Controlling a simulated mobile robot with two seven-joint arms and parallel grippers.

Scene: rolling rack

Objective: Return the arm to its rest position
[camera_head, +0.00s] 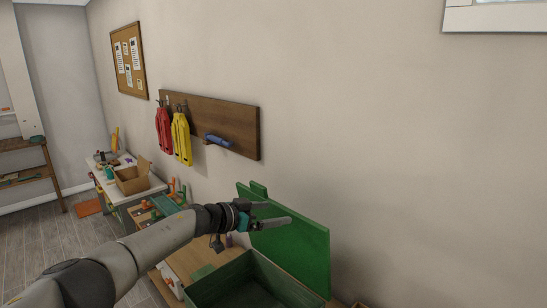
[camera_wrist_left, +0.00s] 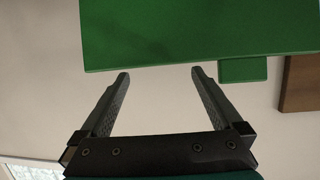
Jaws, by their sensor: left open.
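My left arm comes in from the lower left of the head view. Its gripper (camera_head: 280,213) is open, in front of the raised green lid (camera_head: 303,250) of a green box (camera_head: 217,285). In the left wrist view the two fingers (camera_wrist_left: 159,75) stand apart with nothing between them. The green lid (camera_wrist_left: 200,35) fills the upper part of that view, beyond the fingertips. I cannot tell whether the gripper touches the lid. My right gripper is not in view.
A wooden rack (camera_head: 225,125) on the wall holds a red item (camera_head: 164,130), a yellow item (camera_head: 182,138) and a blue item (camera_head: 218,140). A cardboard box (camera_head: 133,178) sits on a bench farther back. A corkboard (camera_head: 129,61) hangs on the wall. The floor (camera_head: 45,245) at left is clear.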

